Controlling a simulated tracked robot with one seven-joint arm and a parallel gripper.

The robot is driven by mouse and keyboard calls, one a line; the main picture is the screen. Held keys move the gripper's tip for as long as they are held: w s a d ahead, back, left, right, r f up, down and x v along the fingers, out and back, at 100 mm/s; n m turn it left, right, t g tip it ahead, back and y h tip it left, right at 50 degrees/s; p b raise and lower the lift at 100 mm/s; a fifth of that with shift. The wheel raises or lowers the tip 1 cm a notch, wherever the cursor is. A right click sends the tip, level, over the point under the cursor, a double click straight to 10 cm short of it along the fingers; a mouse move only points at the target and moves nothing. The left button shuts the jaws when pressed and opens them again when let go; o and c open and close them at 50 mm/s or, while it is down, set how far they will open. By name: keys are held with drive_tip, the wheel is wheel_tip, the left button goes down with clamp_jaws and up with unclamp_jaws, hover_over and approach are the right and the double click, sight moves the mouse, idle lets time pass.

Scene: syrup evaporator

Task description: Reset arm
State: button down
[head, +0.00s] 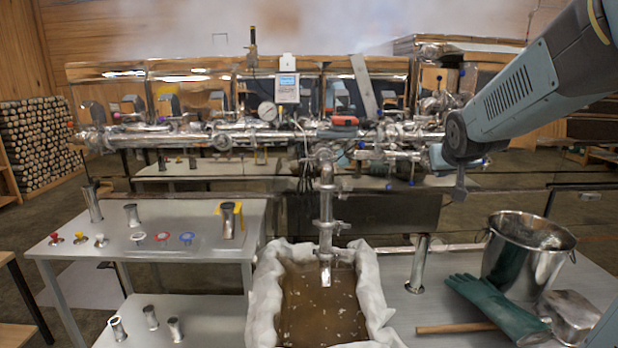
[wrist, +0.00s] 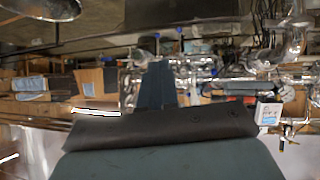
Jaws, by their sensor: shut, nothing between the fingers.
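My arm (head: 520,90) reaches in from the upper right in the head view, and its lower end is in front of the right part of the evaporator pipework. In the wrist view my gripper (wrist: 158,68) shows as a dark narrow shape above my broad wrist housing. It is shut and nothing shows in it. The wrist picture looks upside down, with the pipework beyond the gripper. The gripper's exact gap to the pipes cannot be told.
Steel pipework with a gauge (head: 267,111) and display (head: 287,88) spans the middle. A cloth-lined tray (head: 263,300) of brown liquid sits below the spout. A steel bucket (head: 520,262), green gloves (head: 497,308) and a left table (head: 120,215) with fittings stand around. Steam hangs above.

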drive_tip(key=s+a+f+g+y, duration=0.1)
drive_tip(key=s+a+g, duration=0.1)
drive_tip(key=s, duration=1)
drive_tip(key=s+a+f+g+y, duration=0.1)
drive_tip(key=s+a, duration=0.4)
drive_tip(key=s, duration=0.8)
drive_tip(key=shift+s+a+f+g, duration=0.2)
drive_tip(key=shift+s+g, duration=0.1)
drive_tip(key=shift+g, duration=0.6)
drive_tip(key=shift+d, duration=0.1)
